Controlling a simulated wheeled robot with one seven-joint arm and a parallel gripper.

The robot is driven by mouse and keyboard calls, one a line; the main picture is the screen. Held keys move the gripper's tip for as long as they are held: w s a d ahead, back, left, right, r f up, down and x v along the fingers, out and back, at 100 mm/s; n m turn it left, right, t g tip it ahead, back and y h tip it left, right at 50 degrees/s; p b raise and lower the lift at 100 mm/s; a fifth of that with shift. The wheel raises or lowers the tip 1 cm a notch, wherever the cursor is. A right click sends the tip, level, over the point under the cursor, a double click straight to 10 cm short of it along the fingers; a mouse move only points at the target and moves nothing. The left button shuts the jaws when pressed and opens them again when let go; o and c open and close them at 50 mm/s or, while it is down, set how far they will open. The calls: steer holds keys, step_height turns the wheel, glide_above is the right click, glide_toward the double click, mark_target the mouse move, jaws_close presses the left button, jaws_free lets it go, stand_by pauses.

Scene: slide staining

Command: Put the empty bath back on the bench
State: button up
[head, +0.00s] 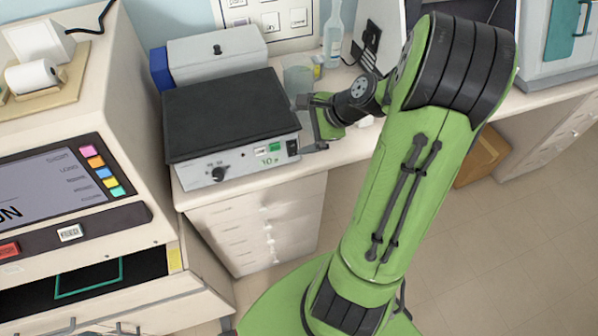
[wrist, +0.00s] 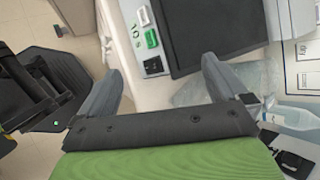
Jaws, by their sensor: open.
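My gripper (head: 318,122) is at the front right corner of the dark-topped hot plate, over the bench edge. In the wrist view my gripper (wrist: 158,88) has its two grey fingers wide apart with nothing held between them. A translucent, pale vessel (head: 297,76), which may be the bath, stands on the bench just behind my gripper, right of the hot plate. Its contents cannot be made out. In the wrist view a pale translucent shape (wrist: 190,92) shows beside one finger, partly hidden by it. The bench (wrist: 125,45) is white.
The hot plate (head: 228,112) fills the bench to the left, with a grey-lidded box (head: 218,52) behind it. A clear bottle (head: 333,38) stands at the back near a small yellow-labelled item (head: 317,68). A machine with a screen (head: 60,190) stands far left. A cardboard box (head: 482,160) is below the bench.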

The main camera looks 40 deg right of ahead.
steer(key=s+a+r+n+g+h, duration=0.1)
steer(key=s+a+r+n, duration=0.3)
steer(key=a+n, duration=0.3)
steer(key=s+a+r+n+g+h, duration=0.1)
steer(key=s+a+r+n+h, duration=0.1)
steer(key=s+a+r+n, duration=0.45)
steer(key=s+a+n, duration=0.3)
steer(key=s+n, duration=0.4)
steer(key=shift+s+r+n, duration=0.15)
steer(key=shift+s+n, duration=0.2)
steer(key=shift+d, duration=0.2)
